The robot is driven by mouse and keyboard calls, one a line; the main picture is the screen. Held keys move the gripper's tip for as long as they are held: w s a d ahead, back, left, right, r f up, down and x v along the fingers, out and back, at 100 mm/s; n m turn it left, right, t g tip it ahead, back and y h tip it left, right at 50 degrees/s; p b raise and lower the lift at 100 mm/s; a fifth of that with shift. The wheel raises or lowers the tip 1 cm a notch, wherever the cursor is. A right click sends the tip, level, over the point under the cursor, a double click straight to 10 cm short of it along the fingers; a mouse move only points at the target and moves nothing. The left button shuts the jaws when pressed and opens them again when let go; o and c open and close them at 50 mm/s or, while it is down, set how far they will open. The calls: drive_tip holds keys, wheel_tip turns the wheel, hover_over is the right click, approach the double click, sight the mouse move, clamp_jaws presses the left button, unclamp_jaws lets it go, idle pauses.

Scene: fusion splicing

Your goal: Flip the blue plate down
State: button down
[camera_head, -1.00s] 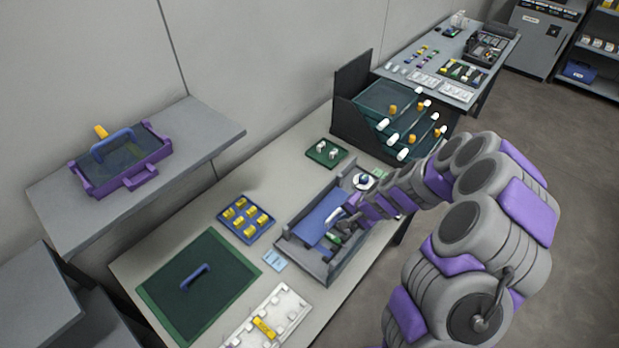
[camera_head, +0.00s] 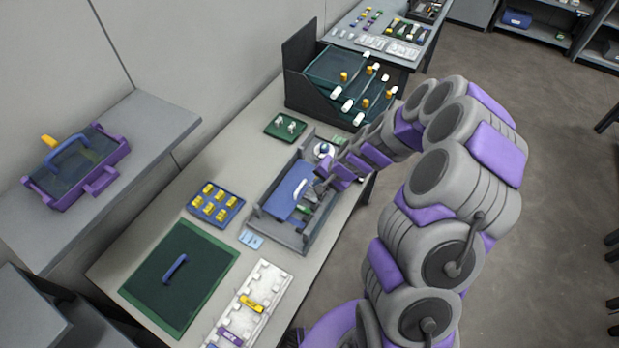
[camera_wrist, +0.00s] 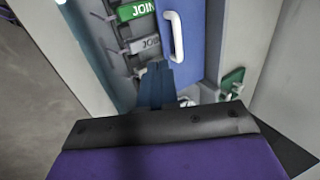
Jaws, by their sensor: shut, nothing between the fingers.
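The blue plate (camera_head: 289,190) with a white handle (camera_head: 300,188) sits in the grey open-topped box on the table, covering part of its inside. In the wrist view the blue plate (camera_wrist: 190,45) shows with its white handle (camera_wrist: 176,36) just ahead of my gripper. My gripper (camera_head: 322,187) is at the box's right part, beside the plate. In the wrist view my gripper (camera_wrist: 156,88) is shut and empty, its fingertips close to the plate's left edge. I cannot tell whether they touch it. The plate's exact tilt is hard to tell.
The grey box (camera_head: 264,222) has raised walls around the plate. Green and grey labels reading JOIN (camera_wrist: 135,10) lie inside it. A dark stand (camera_head: 296,95) is behind.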

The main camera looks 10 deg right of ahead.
drive_tip(key=s+d+r, duration=0.2)
drive_tip(key=s+d, duration=0.2)
drive_tip(key=d, duration=0.1)
drive_tip(key=shift+d+p, duration=0.4)
drive_tip(key=shift+a+r, duration=0.1)
drive_tip(key=shift+a, duration=0.05)
